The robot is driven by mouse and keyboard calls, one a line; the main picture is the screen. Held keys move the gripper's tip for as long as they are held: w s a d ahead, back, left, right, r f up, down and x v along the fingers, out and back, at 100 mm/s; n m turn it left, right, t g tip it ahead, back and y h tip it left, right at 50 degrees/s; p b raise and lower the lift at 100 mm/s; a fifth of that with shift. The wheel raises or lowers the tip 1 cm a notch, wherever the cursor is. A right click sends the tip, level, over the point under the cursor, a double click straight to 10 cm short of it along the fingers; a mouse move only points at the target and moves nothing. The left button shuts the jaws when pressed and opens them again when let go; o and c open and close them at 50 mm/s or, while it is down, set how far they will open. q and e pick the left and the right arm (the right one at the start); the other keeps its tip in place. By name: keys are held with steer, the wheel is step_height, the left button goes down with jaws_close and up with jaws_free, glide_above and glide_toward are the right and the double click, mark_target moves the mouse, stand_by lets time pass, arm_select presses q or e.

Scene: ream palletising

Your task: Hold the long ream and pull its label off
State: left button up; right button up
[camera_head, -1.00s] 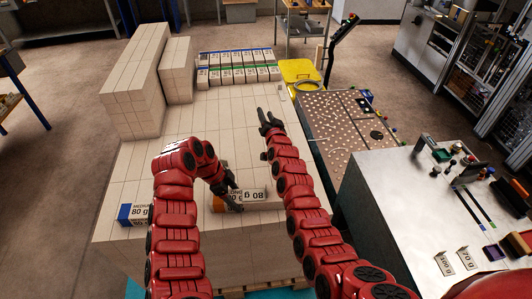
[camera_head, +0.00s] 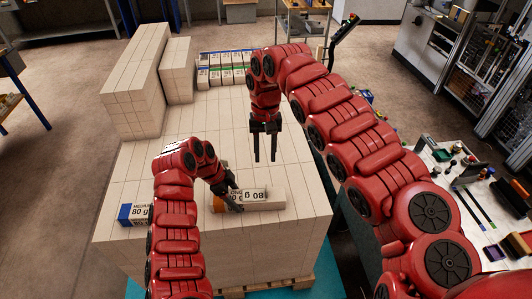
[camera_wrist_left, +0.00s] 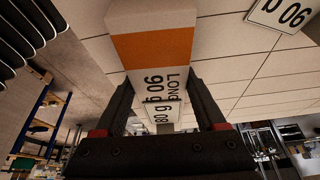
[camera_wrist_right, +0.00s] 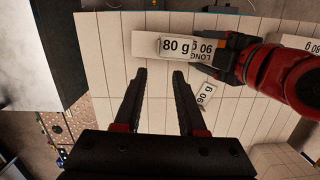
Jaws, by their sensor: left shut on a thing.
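The long ream, white with an orange band and "LONG 90 g" print, lies on the pallet stack near its front edge in the head view (camera_head: 270,204). My left gripper (camera_head: 234,198) is shut across it; the left wrist view shows the ream (camera_wrist_left: 152,47) between the fingers. A white label reading "80 g" sits on the ream (camera_head: 256,195); it shows upright in the right wrist view (camera_wrist_right: 176,46), partly beside the "LONG" print. My right gripper (camera_head: 265,160) is open and empty, pointing down toward the ream from behind, apart from it.
A blue-banded medium ream (camera_head: 134,214) lies at the stack's left. A small "90 g" label (camera_wrist_right: 207,93) lies on the stack's pale top near my left gripper. Taller stacks (camera_head: 135,80) stand at the back left. Rows of reams (camera_head: 222,68) stand at the back.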

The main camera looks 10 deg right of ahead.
steer(key=f, duration=0.4)
steer(key=s+f, duration=0.1)
steer(key=f, duration=0.2)
steer(key=s+f, duration=0.1)
steer(key=f, duration=0.3)
steer(key=shift+s+f, duration=0.1)
steer(key=shift+f, duration=0.25)
steer(key=shift+c, duration=0.3)
jaws_close()
steer(key=shift+r, duration=0.1)
stand_by(1.2)
steer(key=shift+d+r, duration=0.1)
steer(key=shift+r, duration=2.05)
steer(key=shift+r, duration=0.1)
